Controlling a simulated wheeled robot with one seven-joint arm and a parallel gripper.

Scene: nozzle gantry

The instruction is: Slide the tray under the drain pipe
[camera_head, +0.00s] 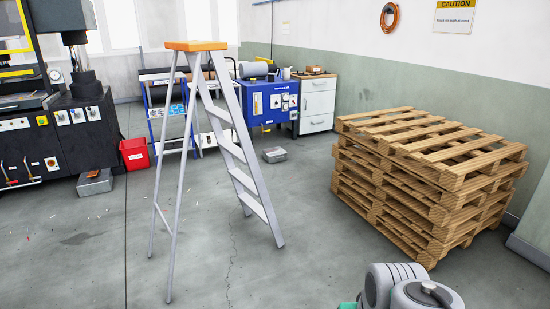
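Two grey metal trays lie on the floor, and I cannot tell which one the task means. One tray (95,182) is at the left, in front of the black machine. The other tray (274,155) lies farther back, on the floor in front of the blue machine (268,103). I cannot make out a drain pipe for certain. My gripper is not in view; only grey links of my own arm show at the bottom right, far from both trays.
A stepladder (236,140) with an orange top stands open in the middle. Stacked wooden pallets (432,175) stand at the right by the wall. A red bin (134,153) is beside the black machine (85,135). The floor (80,250) at front left is mostly clear, with small scraps.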

